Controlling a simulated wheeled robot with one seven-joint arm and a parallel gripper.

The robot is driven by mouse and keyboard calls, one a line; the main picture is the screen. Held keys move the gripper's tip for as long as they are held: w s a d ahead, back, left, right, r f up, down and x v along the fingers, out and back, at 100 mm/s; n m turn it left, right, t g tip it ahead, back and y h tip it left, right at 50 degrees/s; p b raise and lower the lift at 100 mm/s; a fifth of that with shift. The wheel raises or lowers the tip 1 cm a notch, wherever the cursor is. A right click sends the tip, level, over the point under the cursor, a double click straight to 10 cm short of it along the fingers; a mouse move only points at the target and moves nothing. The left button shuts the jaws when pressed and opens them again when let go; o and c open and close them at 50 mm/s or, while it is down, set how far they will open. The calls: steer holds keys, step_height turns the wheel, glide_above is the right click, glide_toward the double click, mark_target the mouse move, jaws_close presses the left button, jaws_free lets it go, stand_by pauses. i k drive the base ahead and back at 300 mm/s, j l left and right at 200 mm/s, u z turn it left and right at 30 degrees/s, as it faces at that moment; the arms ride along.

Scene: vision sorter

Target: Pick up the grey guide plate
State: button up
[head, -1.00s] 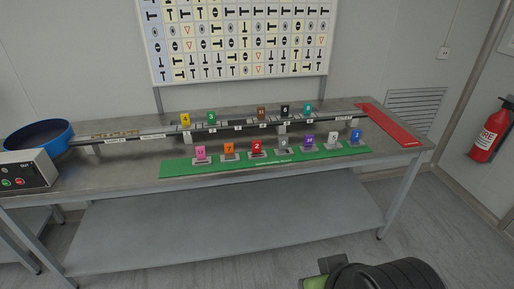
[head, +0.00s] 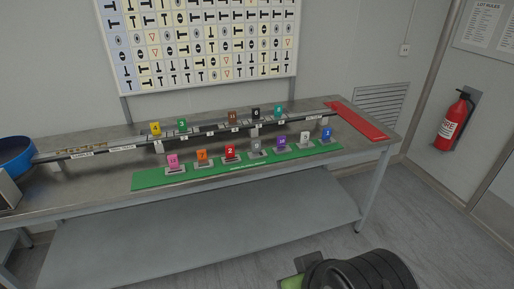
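The grey guide plate (head: 255,146) stands upright in a small holder on the green strip (head: 150,181) along the front of the bench. It is between the red plate (head: 231,152) on its left and the purple plate (head: 281,143) on its right. Its number is too small to read surely. My gripper is not in view; only a dark, rounded part with a green patch, likely my arm, shows at the bottom, well apart from the plates.
Pink, orange, white and blue plates also stand on the green strip. Behind it a rail (head: 208,133) carries several more coloured plates. A red strip (head: 358,122) lies at the bench's right end, and a blue bowl (head: 14,156) is far left. Floor right of the bench is clear.

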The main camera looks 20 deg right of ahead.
mark_target(257, 153)
steer(key=i+l+u, duration=0.15)
steer(key=i+u, duration=0.2)
steer(key=i, duration=0.2)
steer(key=i+l+u, duration=0.35)
steer(key=i, duration=0.25)
steer(key=i+l+u, duration=0.3)
steer(key=i+l, duration=0.15)
